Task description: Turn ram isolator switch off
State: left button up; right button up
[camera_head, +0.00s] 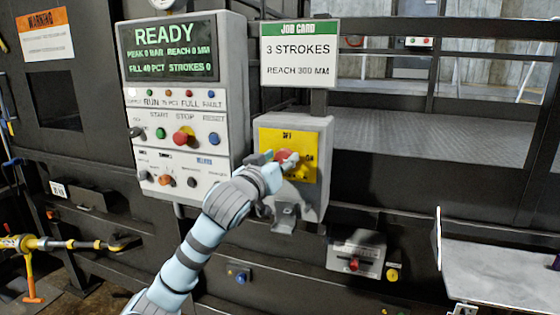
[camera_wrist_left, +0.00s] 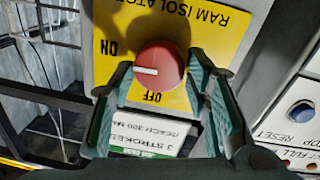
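The ram isolator switch is a round red knob (camera_head: 287,156) on a yellow plate (camera_head: 303,140) on a grey box. In the left wrist view the knob (camera_wrist_left: 160,65) appears with its white mark pointing left, nearer the ON label than the OFF label; the plate appears upside down. My left gripper (camera_head: 279,161) is at the knob in the head view and partly covers it. In the left wrist view its two green fingers (camera_wrist_left: 160,78) are spread, one on each side of the knob's lower part. I cannot tell whether they touch it. My right gripper is not in view.
A control panel (camera_head: 187,101) with a READY screen, buttons and knobs stands left of the switch box. A job card (camera_head: 299,54) is above the box, and a grey bracket (camera_head: 285,215) is below. A grey tray (camera_head: 505,270) is at the lower right.

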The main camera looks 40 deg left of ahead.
pick_arm(q)
jog(key=c, duration=0.6)
jog(key=shift+n, duration=0.4)
jog(key=n+b, duration=0.2)
jog(key=n, duration=0.1)
jog(key=shift+f, duration=0.15)
jog(key=n+b, duration=0.2)
jog(key=n, duration=0.1)
jog(key=shift+n, duration=0.4)
jog(key=n+b, duration=0.3)
jog(key=n, duration=0.1)
jog(key=shift+f+n, duration=0.15)
jog(key=shift+n, duration=0.15)
jog(key=n+y+b, duration=0.1)
jog(key=n+b, duration=0.3)
jog(key=n, duration=0.1)
jog(key=shift+n, duration=0.4)
